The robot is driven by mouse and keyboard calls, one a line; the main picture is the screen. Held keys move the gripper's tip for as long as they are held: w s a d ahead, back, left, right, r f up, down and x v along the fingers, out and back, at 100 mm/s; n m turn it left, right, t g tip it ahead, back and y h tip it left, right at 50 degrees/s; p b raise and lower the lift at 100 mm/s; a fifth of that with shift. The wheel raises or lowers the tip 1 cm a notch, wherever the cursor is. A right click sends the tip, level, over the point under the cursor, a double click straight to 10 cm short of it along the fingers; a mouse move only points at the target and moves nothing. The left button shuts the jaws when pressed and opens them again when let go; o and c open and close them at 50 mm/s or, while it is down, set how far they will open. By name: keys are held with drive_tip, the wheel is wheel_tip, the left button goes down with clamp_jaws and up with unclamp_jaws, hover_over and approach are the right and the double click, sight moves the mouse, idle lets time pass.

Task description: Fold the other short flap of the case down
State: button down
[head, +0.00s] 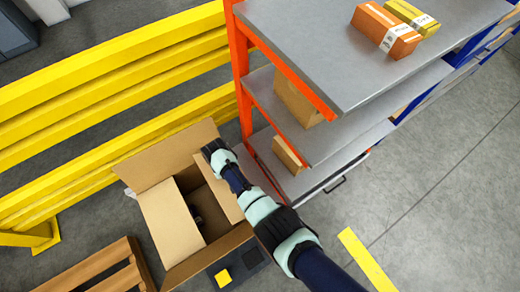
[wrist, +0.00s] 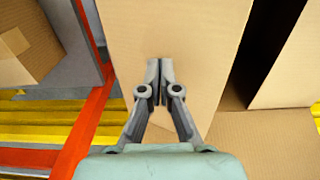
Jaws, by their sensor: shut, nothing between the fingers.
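The other short flap (head: 218,188) is at the right, partly hidden by my arm. In the wrist view this flap (wrist: 195,35) fills the middle, behind the fingertips. My gripper (wrist: 160,65) is shut and empty, its tips at or just before that flap; I cannot tell whether they touch. A long flap (head: 160,158) spreads outward at the back.
A shelf rack (head: 242,85) with orange posts and cartons stands right of the case. Yellow rails (head: 110,95) run behind it. A wooden pallet (head: 100,268) lies at the lower left. Open floor (head: 430,215) is at the right.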

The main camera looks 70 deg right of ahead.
sight(220, 185)
drive_tip(key=shift+w+a+f+b, duration=0.25)
drive_tip(key=shift+a+f+b, duration=0.15)
drive_tip(key=shift+f, duration=0.1)
drive_tip(key=shift+w+a+f+b, duration=0.25)
drive_tip(key=shift+a+f, duration=0.15)
drive_tip(key=shift+f, duration=0.1)
drive_tip(key=shift+a+r, duration=0.1)
drive_tip(key=shift+w+a+f+b, duration=0.25)
drive_tip(key=shift+a+f+b, duration=0.1)
drive_tip(key=shift+f+b, duration=0.35)
drive_tip(key=shift+w+a+f+b, duration=0.2)
drive_tip(key=shift+a+f+b, duration=0.15)
drive_tip(key=shift+f+b, duration=0.35)
wheel_tip(220, 185, up, 9)
drive_tip(key=p, duration=0.9)
drive_tip(key=shift+r, duration=0.2)
drive_tip(key=shift+f, duration=0.15)
